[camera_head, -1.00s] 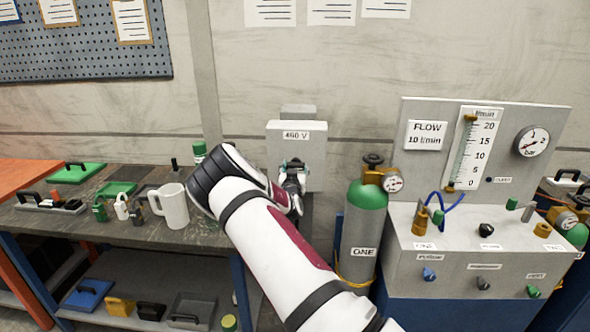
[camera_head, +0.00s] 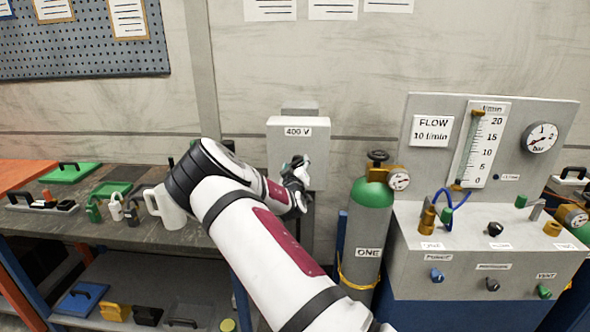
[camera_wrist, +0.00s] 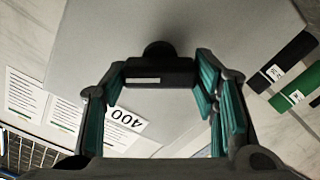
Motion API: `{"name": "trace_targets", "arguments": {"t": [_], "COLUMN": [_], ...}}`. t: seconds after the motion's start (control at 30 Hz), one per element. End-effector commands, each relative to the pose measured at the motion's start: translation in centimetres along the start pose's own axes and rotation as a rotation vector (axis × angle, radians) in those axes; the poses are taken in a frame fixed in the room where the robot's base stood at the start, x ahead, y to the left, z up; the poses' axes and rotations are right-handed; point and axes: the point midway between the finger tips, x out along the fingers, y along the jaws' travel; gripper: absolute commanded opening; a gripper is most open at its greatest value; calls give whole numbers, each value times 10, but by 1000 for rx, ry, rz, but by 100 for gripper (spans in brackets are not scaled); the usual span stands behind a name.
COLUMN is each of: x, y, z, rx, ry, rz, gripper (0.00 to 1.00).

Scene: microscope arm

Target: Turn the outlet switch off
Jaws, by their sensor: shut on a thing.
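The outlet box (camera_head: 283,148) is a light grey wall box labelled 400 V, behind my arm in the head view. Its grey face (camera_wrist: 190,25) fills much of the wrist view. A black switch handle (camera_wrist: 160,72) with a pale stripe sticks out of that face. In the head view my gripper (camera_head: 297,172) is at the lower front of the box and hides the switch. The handle's on or off position cannot be told.
A green-topped cylinder labelled ONE (camera_head: 367,230) with a gauge stands just right of my arm. The flow panel (camera_head: 490,240) is farther right. A white mug (camera_head: 170,208) and several padlocks stand on the bench at left.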

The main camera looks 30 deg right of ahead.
Motion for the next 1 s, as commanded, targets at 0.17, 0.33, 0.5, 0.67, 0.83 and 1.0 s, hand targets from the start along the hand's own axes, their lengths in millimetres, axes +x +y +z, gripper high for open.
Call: {"name": "trace_targets", "arguments": {"t": [0.17, 0.33, 0.5, 0.67, 0.83, 1.0], "x": [1, 1, 1, 1, 0, 0], "y": [-3, -3, -3, -3, -4, -4], "z": [0, 0, 0, 0, 1, 0], "rx": [-168, -330, -490, -636, -768, -869], "ry": [2, 1, 2, 3, 2, 2], "rz": [0, -1, 0, -1, -1, -1], "gripper": [26, 26, 26, 26, 26, 26]}}
